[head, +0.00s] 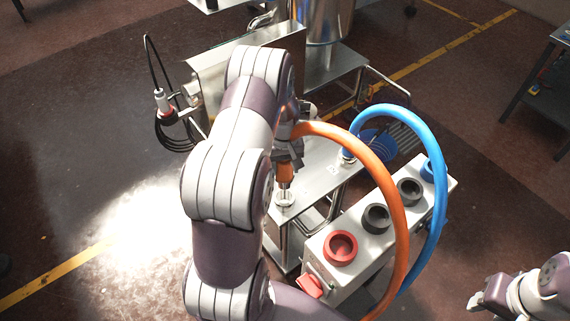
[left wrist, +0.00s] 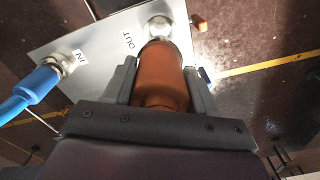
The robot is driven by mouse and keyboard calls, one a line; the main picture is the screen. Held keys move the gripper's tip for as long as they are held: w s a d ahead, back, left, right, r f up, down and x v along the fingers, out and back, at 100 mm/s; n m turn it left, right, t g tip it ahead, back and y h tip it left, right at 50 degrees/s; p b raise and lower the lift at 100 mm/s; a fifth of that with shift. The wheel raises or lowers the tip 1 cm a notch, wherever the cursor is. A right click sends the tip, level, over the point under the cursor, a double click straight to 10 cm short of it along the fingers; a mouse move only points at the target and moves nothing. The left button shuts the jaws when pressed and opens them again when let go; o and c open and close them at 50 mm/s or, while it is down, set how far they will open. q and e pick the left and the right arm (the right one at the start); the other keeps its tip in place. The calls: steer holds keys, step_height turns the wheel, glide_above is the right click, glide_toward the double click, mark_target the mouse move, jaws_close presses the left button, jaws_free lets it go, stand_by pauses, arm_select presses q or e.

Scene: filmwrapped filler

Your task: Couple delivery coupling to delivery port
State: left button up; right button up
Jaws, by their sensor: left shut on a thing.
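The orange delivery coupling (head: 285,172) is at the end of the orange hose and points down. My left gripper (head: 287,157) is shut on it, with a finger on each side in the left wrist view (left wrist: 161,85). The delivery port (head: 284,198), marked OUT, is on the steel plate (left wrist: 100,45) directly below the coupling's metal tip. In the left wrist view the port (left wrist: 159,27) lies just past the coupling's (left wrist: 163,75) far end. I cannot tell whether tip and port touch. My right gripper (head: 488,298) is at the lower right, apart from everything; its fingers are unclear.
A blue hose (head: 428,150) ends at the IN port beside it, also in the left wrist view (left wrist: 40,80). A grey box (head: 330,262) with red and black round sockets stands right of the plate. The orange hose (head: 397,215) arches over it. Floor at left is clear.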

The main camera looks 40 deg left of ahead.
mark_target(284, 185)
arm_select(q)
steer(key=shift+d+f, duration=0.1)
steer(key=shift+f, duration=0.05)
steer(key=shift+s+f+b, duration=0.15)
steer(key=shift+f+b, duration=0.6)
steer(key=shift+f, duration=0.15)
step_height(284, 185, down, 2)
steer(key=shift+f+b, duration=0.1)
steer(key=shift+b, duration=0.55)
steer(key=shift+f+b, duration=0.65)
steer(key=shift+f, duration=0.25)
steer(key=shift+f+b, duration=1.1)
steer(key=shift+f, duration=0.65)
steer(key=shift+f, duration=0.25)
steer(key=o, duration=1.5)
steer(key=shift+f, duration=0.1)
